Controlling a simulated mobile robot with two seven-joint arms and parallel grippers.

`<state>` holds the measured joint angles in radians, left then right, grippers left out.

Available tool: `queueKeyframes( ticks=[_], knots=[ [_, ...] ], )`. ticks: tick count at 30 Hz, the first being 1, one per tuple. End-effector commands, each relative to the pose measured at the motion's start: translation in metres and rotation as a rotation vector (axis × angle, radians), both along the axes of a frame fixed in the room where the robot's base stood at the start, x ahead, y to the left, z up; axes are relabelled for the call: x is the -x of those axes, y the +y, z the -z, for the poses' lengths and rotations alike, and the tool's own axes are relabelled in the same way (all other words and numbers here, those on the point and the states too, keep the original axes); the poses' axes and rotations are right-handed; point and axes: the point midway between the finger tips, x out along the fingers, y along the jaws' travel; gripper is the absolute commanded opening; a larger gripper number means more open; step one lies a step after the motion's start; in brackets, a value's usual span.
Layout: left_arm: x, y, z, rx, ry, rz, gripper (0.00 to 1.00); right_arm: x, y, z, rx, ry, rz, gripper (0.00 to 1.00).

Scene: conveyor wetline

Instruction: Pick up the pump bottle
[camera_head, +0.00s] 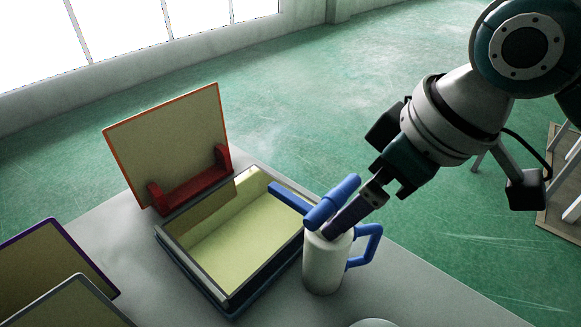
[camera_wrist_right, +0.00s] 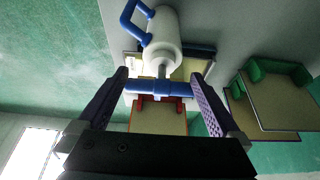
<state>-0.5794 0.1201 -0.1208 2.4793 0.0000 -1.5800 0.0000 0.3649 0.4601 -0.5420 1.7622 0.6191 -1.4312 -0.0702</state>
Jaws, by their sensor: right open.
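The pump bottle (camera_head: 325,262) is white with a blue side handle and a blue T-shaped pump head (camera_head: 333,202). It stands upright on the grey table beside a tray. In the right wrist view the bottle (camera_wrist_right: 163,45) shows beyond the pump head (camera_wrist_right: 160,89). My right gripper (camera_head: 338,222) is at the pump head, above the bottle body. In the right wrist view its two purple fingers (camera_wrist_right: 160,78) are apart, one on each side of the pump head. I cannot tell whether they touch it. My left gripper is not in view.
A shallow tray (camera_head: 260,278) with a yellowish inside stands left of the bottle. An upright panel with red brackets (camera_head: 190,190) stands behind it. More panels (camera_head: 55,260) are at the lower left. The table (camera_head: 430,295) is clear right of the bottle.

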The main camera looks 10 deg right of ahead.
Motion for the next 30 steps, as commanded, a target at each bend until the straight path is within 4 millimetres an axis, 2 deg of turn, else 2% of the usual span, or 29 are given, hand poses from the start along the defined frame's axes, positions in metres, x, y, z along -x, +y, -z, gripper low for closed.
queueKeyframes(
  ticks=[3, 11, 18, 28, 30],
  knots=[
    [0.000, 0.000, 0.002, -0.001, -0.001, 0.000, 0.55, -0.005, 0.005, 0.018, -0.001, 0.003, 0.001, 1.00],
    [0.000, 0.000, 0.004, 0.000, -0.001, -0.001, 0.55, -0.011, 0.012, 0.039, 0.000, 0.002, 0.001, 1.00],
    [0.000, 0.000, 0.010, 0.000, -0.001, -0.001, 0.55, -0.020, 0.020, 0.072, 0.000, 0.001, 0.001, 1.00],
    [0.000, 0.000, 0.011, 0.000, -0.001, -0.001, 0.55, -0.023, 0.022, 0.078, 0.001, -0.002, 0.001, 1.00],
    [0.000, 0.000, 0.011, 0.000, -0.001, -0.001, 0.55, -0.023, 0.022, 0.078, 0.001, -0.002, 0.001, 0.94]
  ],
)
